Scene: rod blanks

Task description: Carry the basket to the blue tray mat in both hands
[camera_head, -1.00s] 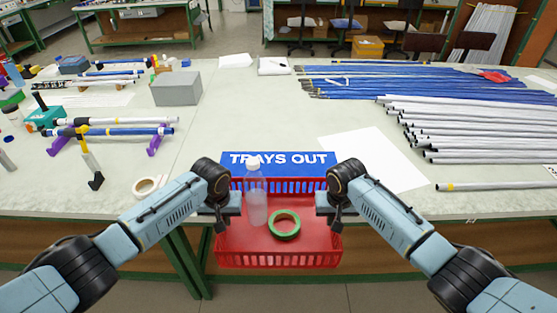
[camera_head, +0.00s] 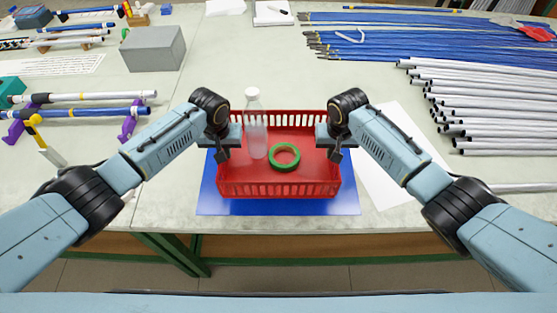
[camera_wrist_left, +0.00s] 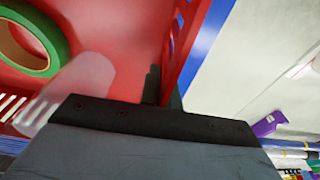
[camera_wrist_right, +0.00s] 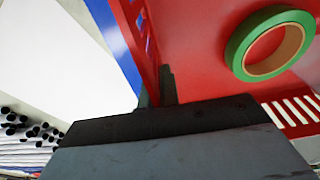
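The red basket (camera_head: 278,189) is over the blue tray mat (camera_head: 278,208), whose front and side margins show around it. I cannot tell whether the basket rests on the mat or hangs just above it. A clear bottle (camera_head: 257,135) stands upright in the basket, with a roll of green tape (camera_head: 285,168) lying to its right. My left gripper (camera_head: 222,152) is shut on the basket's left side wall (camera_wrist_left: 181,45). My right gripper (camera_head: 336,152) is shut on its right side wall (camera_wrist_right: 143,45). The mat's lettering is hidden under the basket.
A grey box (camera_head: 153,50) stands back left on the table. White paper (camera_head: 385,175) lies right of the mat. White rods (camera_head: 480,110) and blue rods (camera_head: 430,38) are stacked at the right. Rods on purple stands (camera_head: 127,130) lie at the left.

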